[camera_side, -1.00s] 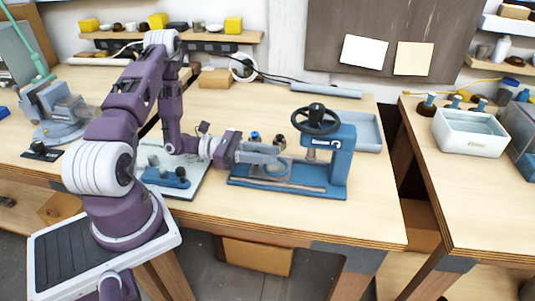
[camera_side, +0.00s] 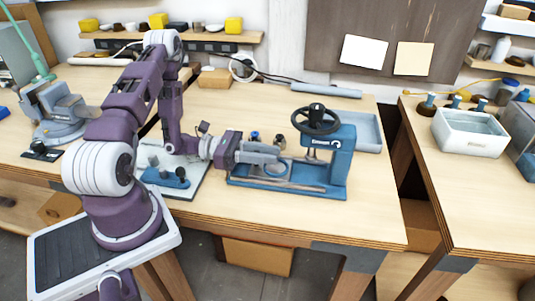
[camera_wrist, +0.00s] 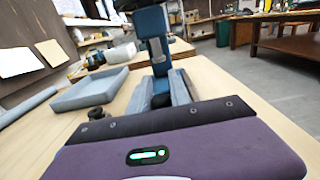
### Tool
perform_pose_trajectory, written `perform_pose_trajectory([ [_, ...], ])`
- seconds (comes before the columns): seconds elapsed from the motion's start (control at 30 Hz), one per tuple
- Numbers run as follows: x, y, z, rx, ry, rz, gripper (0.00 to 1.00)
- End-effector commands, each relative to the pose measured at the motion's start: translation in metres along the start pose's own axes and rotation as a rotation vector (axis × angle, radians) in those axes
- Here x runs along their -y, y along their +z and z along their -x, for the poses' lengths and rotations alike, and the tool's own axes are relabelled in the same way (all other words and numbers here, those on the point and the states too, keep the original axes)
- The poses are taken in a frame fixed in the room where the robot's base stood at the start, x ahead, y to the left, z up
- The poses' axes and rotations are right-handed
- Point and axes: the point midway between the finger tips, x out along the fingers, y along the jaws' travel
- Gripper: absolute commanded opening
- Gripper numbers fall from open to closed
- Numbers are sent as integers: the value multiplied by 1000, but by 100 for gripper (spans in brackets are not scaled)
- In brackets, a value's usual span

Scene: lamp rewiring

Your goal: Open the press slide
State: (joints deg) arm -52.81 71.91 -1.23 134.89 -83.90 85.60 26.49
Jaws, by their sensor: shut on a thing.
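The blue press (camera_side: 343,160) stands on the bench, with a black handwheel (camera_side: 316,119) on top and a long blue base. Its slide area, with a grey ring-like part (camera_side: 272,170) and a pale rail, lies low in front of the column. My gripper (camera_side: 276,159) reaches in from the left, level, just above the base. In the wrist view its grey fingers (camera_wrist: 160,92) close around a small dark part (camera_wrist: 161,101), apparently the slide's handle. The fingers hide most of this part. The press column (camera_wrist: 153,38) rises straight ahead in that view.
A blue-grey tray (camera_side: 367,132) lies behind the press. A pale board with a blue fixture (camera_side: 166,178) sits below my forearm. A vise (camera_side: 57,112) stands at the left. The bench front is clear. A second bench at right holds a white bin (camera_side: 470,132).

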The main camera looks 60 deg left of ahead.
Motion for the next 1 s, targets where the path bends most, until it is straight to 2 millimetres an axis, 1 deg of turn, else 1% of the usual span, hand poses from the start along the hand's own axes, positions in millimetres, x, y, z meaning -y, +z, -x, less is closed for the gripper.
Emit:
perform_pose_trajectory([
  [0.07,-1,1,2,1,3,-2,0],
  [0.23,-3,0,28,1,7,-5,0],
  [0.33,-2,0,40,1,5,-3,0],
  [0.4,-1,0,42,1,4,-2,0],
  [0.63,-1,1,42,1,3,-2,0],
  [0.67,-1,1,42,1,3,-2,25],
  [0.7,-1,1,42,2,2,-2,33],
  [0.77,-1,1,42,1,2,-1,45],
  [1.0,0,0,42,1,1,0,45],
])
